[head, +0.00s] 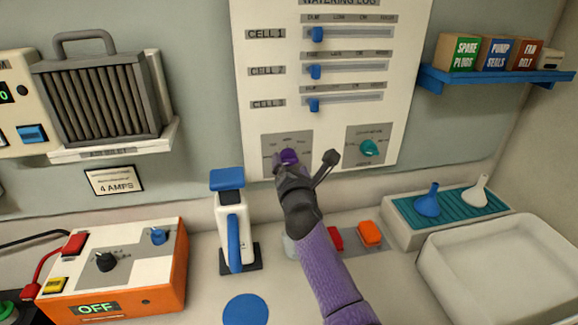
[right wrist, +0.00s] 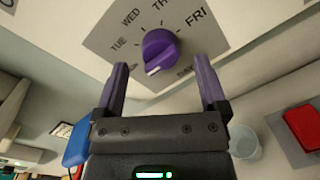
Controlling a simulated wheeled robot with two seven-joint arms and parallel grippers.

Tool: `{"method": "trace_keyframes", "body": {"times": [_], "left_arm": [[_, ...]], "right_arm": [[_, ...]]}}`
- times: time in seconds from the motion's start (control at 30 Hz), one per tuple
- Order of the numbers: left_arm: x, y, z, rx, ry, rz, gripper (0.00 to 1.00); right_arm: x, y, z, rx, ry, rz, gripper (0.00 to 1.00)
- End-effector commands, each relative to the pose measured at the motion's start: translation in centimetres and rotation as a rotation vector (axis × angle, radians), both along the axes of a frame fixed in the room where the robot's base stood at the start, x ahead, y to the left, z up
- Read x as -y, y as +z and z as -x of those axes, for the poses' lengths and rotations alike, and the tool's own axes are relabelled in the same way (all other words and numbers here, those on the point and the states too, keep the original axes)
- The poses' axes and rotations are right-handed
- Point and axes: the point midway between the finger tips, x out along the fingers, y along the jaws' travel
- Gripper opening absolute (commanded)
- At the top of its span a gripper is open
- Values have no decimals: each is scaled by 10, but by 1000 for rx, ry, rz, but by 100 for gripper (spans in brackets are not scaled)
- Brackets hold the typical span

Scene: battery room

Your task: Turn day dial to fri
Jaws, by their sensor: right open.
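The day dial is a purple knob (right wrist: 158,48) on a grey plate (right wrist: 105,42) with TUE, WED, TH and FRI around it. A white mark on the knob sits at its lower edge, a little left of centre, away from FRI at the upper right. In the head view, the purple knob (head: 289,156) shows low on the white watering log panel (head: 268,112). My right gripper (right wrist: 161,66) is open just in front of the dial, its fingers on either side below the knob and nothing between them. It also shows in the head view (head: 306,160). My left gripper is out of view.
A teal dial (head: 369,148) sits to the right on the same panel, below several blue sliders. A white dispenser with a blue lever (head: 235,240) stands left of my right arm. Red (head: 335,238) and orange (head: 370,233) blocks lie beside the arm on the counter.

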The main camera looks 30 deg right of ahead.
Motion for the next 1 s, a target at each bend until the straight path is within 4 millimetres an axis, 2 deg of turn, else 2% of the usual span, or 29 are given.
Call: {"method": "trace_keyframes", "body": {"times": [0.03, 0.2, 0.47, 0.57, 0.9, 1.0], "left_arm": [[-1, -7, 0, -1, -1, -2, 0], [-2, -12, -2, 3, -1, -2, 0], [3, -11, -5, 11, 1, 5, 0], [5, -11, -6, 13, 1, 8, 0], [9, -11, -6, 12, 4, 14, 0], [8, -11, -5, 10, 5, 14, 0]], "right_arm": [[3, -3, -7, 0, -1, 0, 92], [7, -2, -20, 0, -1, -1, 92], [8, 0, -21, -1, 0, -2, 92], [7, 0, -21, -1, 0, -2, 75], [7, 0, -21, -1, 0, -2, 3], [7, 0, -21, 0, 0, -3, 0]]}}
